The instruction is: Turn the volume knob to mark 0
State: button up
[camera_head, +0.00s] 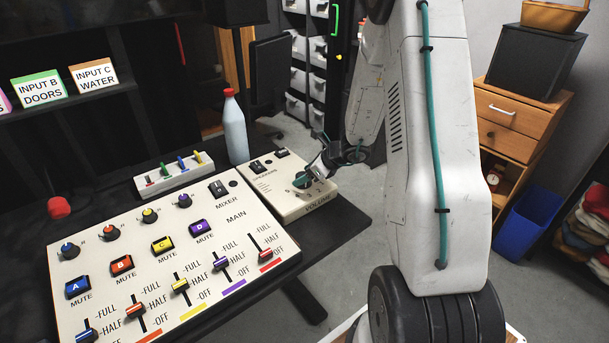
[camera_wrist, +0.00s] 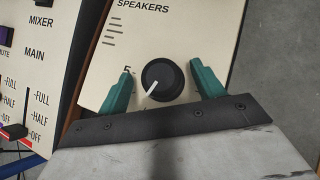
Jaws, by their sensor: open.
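The volume knob (camera_wrist: 163,80) is round and black with a white pointer line, on the cream speakers panel (camera_wrist: 225,25). In the wrist view the pointer runs from the knob's middle toward the lower left. A mark "5" shows up and left of the pointer's end; mark 0 is not readable. My gripper (camera_wrist: 160,72) is open, with one teal finger on each side of the knob and a visible gap to each. In the head view the knob (camera_head: 302,180) sits above the "VOLUME" label on the panel (camera_head: 290,205), partly covered by my gripper (camera_head: 314,172).
A large mixer panel (camera_head: 130,232) with sliders, small knobs and mute buttons lies left of the speakers panel. A bottle with a red cap (camera_head: 235,130) and a box of coloured switches (camera_head: 174,173) stand behind. The desk edge is close on the right.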

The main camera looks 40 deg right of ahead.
jog(key=shift+x, duration=0.8)
jog(key=c, duration=1)
jog(key=shift+d, duration=0.15)
